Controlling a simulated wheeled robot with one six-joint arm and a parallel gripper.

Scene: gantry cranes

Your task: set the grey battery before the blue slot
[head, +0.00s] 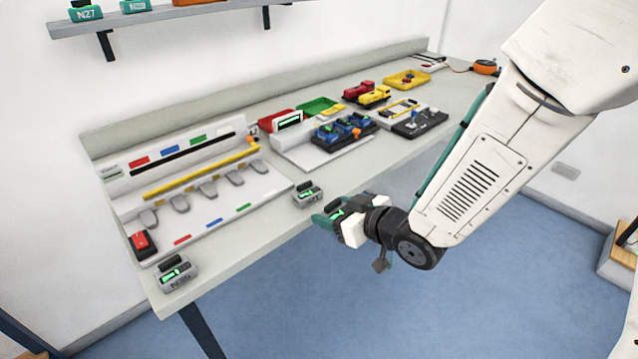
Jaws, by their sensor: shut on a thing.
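My gripper (334,221) is off the table's front edge, right of the rack, shut on a battery (334,211) with a dark handle and green display. Teal shows around it; whether that is its body or my fingers, I cannot tell. One grey battery (308,196) stands on the table just left of my gripper. Another grey battery (174,276) stands at the front left corner. The white rack (200,222) has a row of grey slot pieces. A blue mark (168,150) is on its back panel and another blue mark (214,222) is on its front strip.
A red button (142,242) sits at the rack's left. A white device (290,123), a tray of blue parts (340,132), toy trucks (373,95) and a yellow tray (408,79) fill the table further right. A wall shelf (150,19) holds more batteries.

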